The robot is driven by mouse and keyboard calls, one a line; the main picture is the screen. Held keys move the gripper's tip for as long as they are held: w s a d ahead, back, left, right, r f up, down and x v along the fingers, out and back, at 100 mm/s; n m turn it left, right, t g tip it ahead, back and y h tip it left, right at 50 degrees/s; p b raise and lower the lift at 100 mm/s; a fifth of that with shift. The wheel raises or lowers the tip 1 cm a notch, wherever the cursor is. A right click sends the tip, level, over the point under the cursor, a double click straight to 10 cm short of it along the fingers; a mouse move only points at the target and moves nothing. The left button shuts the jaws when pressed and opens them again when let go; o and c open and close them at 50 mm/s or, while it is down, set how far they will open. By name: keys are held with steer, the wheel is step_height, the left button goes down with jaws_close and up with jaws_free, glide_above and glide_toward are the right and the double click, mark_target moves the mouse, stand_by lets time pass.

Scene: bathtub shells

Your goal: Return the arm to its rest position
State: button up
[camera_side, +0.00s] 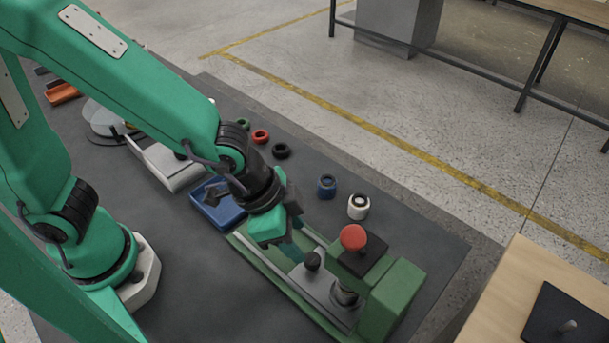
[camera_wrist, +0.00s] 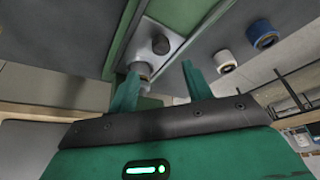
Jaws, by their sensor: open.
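My green arm reaches from the left in the side view, and my gripper (camera_side: 284,237) points down above the green fixture (camera_side: 390,300) and its grey slide plate. In the wrist view my gripper (camera_wrist: 158,88) shows two green fingers spread apart with nothing between them. A black knob (camera_side: 312,261) on the grey plate stands just right of the fingers in the side view. The knob also shows in the wrist view (camera_wrist: 160,44), beyond the fingers. In the side view one finger is partly hidden by the gripper body.
A red button (camera_side: 353,237) stands on the fixture. A blue tray (camera_side: 217,204) lies close behind my gripper. Blue (camera_side: 327,186) and white (camera_side: 358,206) round parts stand on the dark mat (camera_side: 425,235). Red (camera_side: 260,136) and black (camera_side: 281,151) rings lie farther back.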

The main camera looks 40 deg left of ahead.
steer(key=w+a+r+n+t+y, duration=0.15)
steer(key=a+r+n, duration=0.25)
steer(key=a+r, duration=0.6)
steer(key=s+a+r+n+y, duration=0.1)
steer(key=s+a+r+n, duration=0.1)
steer(key=a, duration=0.5)
steer(key=s+a+r+n, duration=0.2)
steer(key=a+n, duration=0.1)
steer(key=a, duration=0.3)
steer(key=shift+s+a+t+y, duration=0.25)
steer(key=shift+a+t+y, duration=0.1)
steer(key=shift+a, duration=0.05)
